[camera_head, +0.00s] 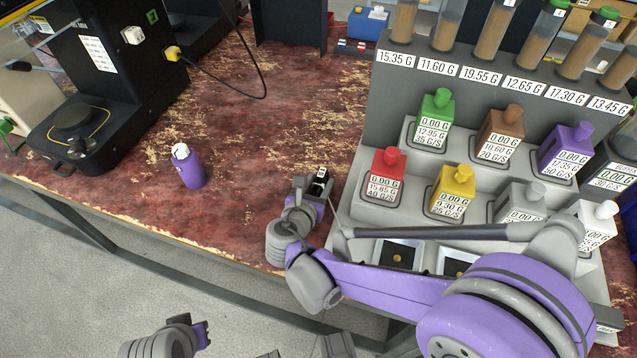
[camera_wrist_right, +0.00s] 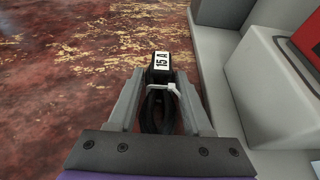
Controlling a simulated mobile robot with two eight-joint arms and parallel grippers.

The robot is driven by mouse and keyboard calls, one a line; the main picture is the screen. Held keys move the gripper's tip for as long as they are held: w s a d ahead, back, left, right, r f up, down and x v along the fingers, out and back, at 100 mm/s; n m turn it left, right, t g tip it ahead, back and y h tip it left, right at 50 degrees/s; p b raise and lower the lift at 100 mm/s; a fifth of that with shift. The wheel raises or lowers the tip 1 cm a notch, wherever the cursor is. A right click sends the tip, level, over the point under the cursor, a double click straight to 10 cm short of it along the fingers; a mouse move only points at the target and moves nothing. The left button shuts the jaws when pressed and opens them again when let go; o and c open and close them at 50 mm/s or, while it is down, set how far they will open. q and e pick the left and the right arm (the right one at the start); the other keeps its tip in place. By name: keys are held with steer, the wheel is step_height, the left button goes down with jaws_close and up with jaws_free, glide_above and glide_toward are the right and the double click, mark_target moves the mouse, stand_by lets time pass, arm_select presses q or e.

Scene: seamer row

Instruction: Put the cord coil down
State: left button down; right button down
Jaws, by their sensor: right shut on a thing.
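The cord coil (camera_wrist_right: 157,108) is black, with a white tie and a plug end labelled "15 A". My right gripper (camera_wrist_right: 160,98) is shut on it, one finger on each side. In the head view the coil (camera_head: 320,176) shows small at the tip of my right gripper (camera_head: 316,187), over the worn red table (camera_head: 290,120) near its front edge. I cannot tell whether the coil touches the tabletop. My left gripper (camera_head: 203,333) is low at the left, off the table's front edge, over the grey floor. Its jaws are too small to read.
A grey stepped stand (camera_head: 365,160) with coloured bottles is close right of the coil. A purple bottle (camera_head: 189,168) stands to the left, and a black machine (camera_head: 110,90) at far left with a black cable behind. The table between the bottle and coil is clear.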

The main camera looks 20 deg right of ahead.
steer(key=shift+f, duration=0.15)
steer(key=shift+c, duration=1.6)
jaws_free()
